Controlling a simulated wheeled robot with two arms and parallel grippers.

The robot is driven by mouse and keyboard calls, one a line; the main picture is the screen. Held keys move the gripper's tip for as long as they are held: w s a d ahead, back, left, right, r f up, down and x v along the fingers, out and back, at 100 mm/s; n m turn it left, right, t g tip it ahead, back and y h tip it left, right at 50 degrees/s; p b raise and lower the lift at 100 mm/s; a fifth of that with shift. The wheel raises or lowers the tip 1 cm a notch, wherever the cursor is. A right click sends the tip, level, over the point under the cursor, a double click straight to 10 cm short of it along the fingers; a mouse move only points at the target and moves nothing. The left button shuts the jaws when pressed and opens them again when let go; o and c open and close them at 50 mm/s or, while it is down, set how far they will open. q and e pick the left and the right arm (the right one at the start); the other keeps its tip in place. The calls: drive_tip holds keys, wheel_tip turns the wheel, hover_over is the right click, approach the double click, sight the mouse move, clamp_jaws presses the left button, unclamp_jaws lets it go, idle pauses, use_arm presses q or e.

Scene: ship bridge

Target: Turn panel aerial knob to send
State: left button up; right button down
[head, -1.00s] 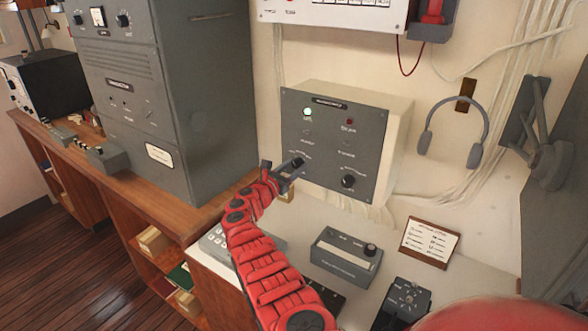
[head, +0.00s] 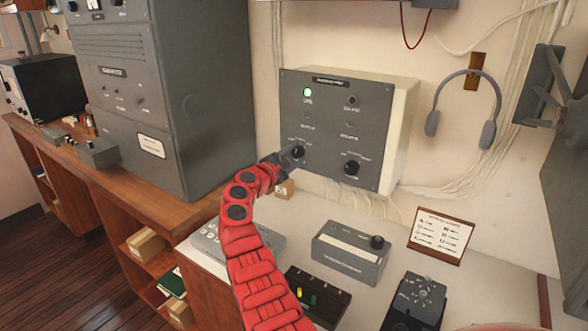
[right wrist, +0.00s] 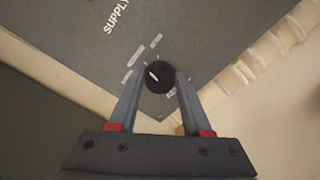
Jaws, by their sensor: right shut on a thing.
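A grey wall panel (head: 322,125) carries a lit green lamp, a dark red lamp and two black knobs. My right gripper (head: 290,157) reaches it from the lower left and is shut on the left black knob (head: 299,151). In the right wrist view the fingers stand on either side of the round knob (right wrist: 159,75), which has a white pointer line toward the picture's upper left. Small labels ring this knob, but I cannot read them. The right black knob (head: 351,168) is free. My left gripper is not in view.
Below the panel, a desk holds a grey box with a knob (head: 350,254), a small dark box (head: 318,296) and a key unit (head: 416,300). A card (head: 440,236) leans by the wall. Headphones (head: 465,105) hang at right. A tall grey cabinet (head: 165,90) stands left.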

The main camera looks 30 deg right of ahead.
drive_tip(key=m+b, duration=0.2)
drive_tip(key=b, duration=0.1)
drive_tip(key=m+b, duration=0.3)
drive_tip(key=shift+f+b, duration=0.35)
drive_tip(key=shift+b, duration=0.05)
drive_tip(key=shift+r+m+b, duration=0.1)
drive_tip(key=shift+m+b, duration=0.9)
drive_tip(key=shift+b, duration=0.05)
drive_tip(key=shift+c, duration=1.8)
unclamp_jaws()
drive_tip(key=shift+r, duration=0.1)
drive_tip(key=v, duration=1.7)
drive_tip(key=shift+a+b, duration=0.2)
drive_tip(key=shift+b, duration=0.2)
